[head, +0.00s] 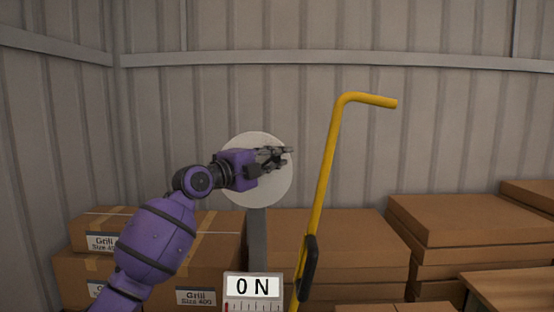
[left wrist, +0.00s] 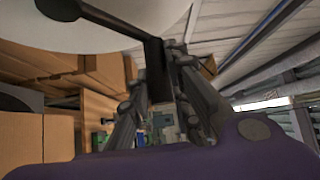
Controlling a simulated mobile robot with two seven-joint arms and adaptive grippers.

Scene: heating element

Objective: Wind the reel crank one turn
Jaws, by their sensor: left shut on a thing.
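The reel is a pale round disc (head: 268,192) on a grey post (head: 257,240) in the middle of the head view. My left gripper (head: 281,155) is in front of the disc's upper right part and hides part of it. In the left wrist view the disc (left wrist: 135,22) fills the top, with a dark crank arm (left wrist: 98,17) running from its hub to a dark handle (left wrist: 158,78). My left gripper (left wrist: 160,62) is shut on this crank handle, one finger on each side. My right gripper is not in view.
A yellow bent bar (head: 321,185) with a black grip (head: 309,268) stands right of the reel. A display reading 0 N (head: 253,287) is below the post. Cardboard boxes (head: 335,240) are stacked behind, before a corrugated wall (head: 430,120). The space above the reel is clear.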

